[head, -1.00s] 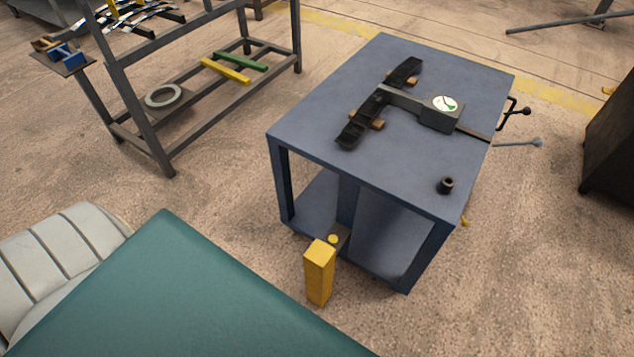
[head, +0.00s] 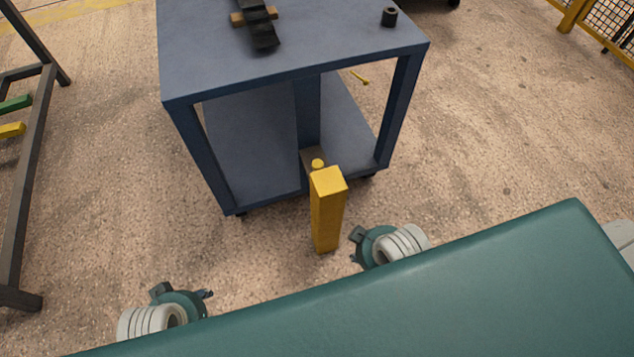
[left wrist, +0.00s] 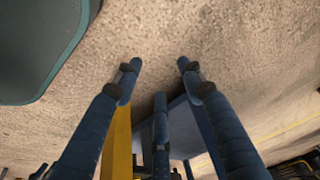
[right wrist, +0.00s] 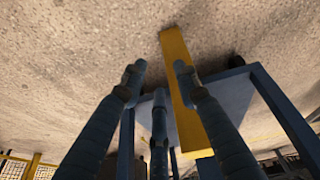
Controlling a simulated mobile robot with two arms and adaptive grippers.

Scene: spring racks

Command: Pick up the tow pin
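A small yellow pin (head: 360,77) lies on the floor just right of the blue cart; it looks like the tow pin. A yellow post (head: 328,210) stands in front of the cart, with a round yellow knob (head: 318,164) behind its top. My left gripper (head: 207,294) is low at the left, partly hidden by my green body. My right gripper (head: 354,245) is just right of the post's foot. In the left wrist view (left wrist: 160,75) and right wrist view (right wrist: 157,75), the fingers are spread and empty.
The blue cart (head: 230,62) is straight ahead, with a dark leaf spring (head: 262,30) and a black bushing (head: 389,16) on top. A dark rack (head: 30,190) stands at the left. Floor (head: 500,130) right of the cart is clear up to a yellow mesh fence (head: 600,35).

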